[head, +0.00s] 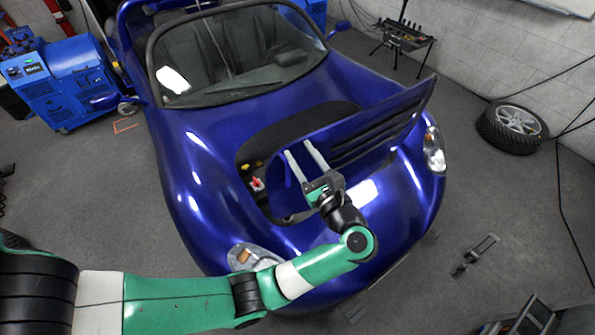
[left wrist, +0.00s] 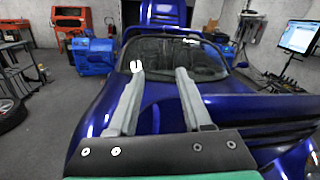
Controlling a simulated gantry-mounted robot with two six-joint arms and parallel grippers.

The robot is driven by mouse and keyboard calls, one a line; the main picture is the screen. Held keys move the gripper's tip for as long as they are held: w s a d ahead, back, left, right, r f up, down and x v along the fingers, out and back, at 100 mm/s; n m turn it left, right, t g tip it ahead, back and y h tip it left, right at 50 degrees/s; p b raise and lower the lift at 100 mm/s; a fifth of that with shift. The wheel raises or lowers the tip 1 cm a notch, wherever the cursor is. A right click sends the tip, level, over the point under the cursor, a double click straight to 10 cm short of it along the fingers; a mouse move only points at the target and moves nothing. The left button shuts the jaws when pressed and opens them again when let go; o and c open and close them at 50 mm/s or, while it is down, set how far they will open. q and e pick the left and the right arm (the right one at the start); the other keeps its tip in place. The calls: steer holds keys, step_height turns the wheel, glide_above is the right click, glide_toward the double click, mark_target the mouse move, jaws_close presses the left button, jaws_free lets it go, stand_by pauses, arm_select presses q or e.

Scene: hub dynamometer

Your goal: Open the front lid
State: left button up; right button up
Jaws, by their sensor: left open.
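The blue front lid (head: 385,125) of the car is raised and tilted up on the right side of the nose opening (head: 262,180), with dark slots on the face I see. Its panel also shows at the right in the left wrist view (left wrist: 255,108). Nothing shows between the fingers in the left wrist view (left wrist: 158,74). I cannot tell whether a finger touches the lid. My right gripper is not in view.
The blue car's windshield (head: 235,50) and seats lie beyond the opening. A red-capped part (head: 257,184) shows inside it. A blue machine (head: 60,82) stands at the left. A loose wheel (head: 512,126) and a tool stand (head: 402,38) are at the right.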

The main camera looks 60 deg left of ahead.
mark_target(289, 172)
arm_select(q)
step_height(289, 172, down, 17)
steer(key=d+m+t+b, duration=0.1)
steer(key=d+m+b, duration=0.15)
steer(key=b, duration=0.45)
steer(key=a, duration=1.2)
steer(key=shift+w, duration=0.35)
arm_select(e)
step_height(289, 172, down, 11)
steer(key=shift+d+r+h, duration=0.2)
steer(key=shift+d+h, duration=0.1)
arm_select(q)
steer(key=shift+c, duration=0.3)
jaws_close()
steer(key=shift+r, duration=0.1)
